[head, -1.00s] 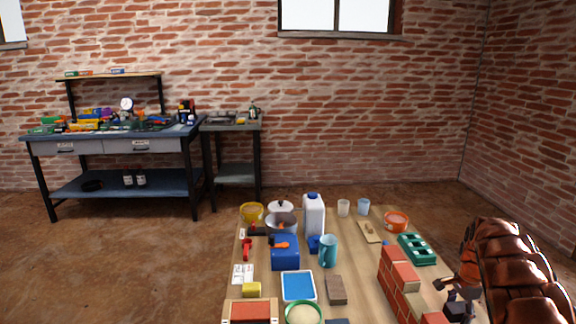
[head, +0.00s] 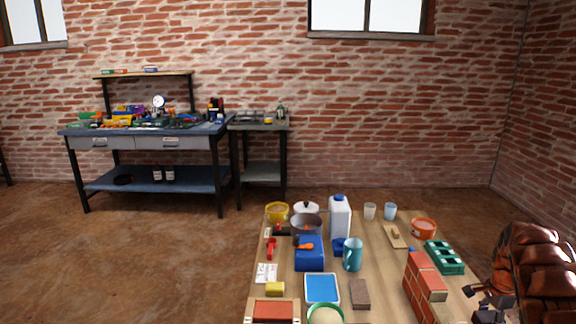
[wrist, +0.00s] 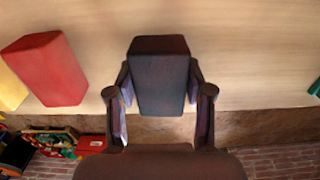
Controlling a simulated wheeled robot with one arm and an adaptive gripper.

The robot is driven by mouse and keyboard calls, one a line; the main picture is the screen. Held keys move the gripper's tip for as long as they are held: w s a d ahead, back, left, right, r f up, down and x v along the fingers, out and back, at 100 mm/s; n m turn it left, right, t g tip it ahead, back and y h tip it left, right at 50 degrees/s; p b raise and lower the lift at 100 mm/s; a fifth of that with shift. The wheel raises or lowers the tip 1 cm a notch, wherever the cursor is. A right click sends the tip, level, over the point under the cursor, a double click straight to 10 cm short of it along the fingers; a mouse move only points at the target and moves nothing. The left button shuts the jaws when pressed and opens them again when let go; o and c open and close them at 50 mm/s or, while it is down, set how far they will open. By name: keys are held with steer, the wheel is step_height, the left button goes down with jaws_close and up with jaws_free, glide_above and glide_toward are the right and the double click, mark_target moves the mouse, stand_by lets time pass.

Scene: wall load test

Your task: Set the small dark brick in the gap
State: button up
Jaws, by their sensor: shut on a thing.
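My gripper (head: 488,302) is at the lower right of the head view, just right of the small red brick wall (head: 419,288) on the table. In the wrist view its two fingers stand on either side of the small dark brick (wrist: 160,78) and are shut on it. The brick is held lengthwise, pointing away from the palm. The wall has a stepped top with pale mortar lines. Its near part is cut off by the frame's lower edge, and I cannot make out the gap clearly.
A green block tray (head: 445,257) stands behind the wall. Left of the wall are a grey-brown block (head: 360,294), a blue tray (head: 322,288), a teal mug (head: 352,255) and a white jug (head: 340,217). A red block (wrist: 48,70) shows left of the held brick.

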mark_target(490, 316)
steer(key=shift+r+p, duration=0.8)
steer(key=shift+r, duration=2.45)
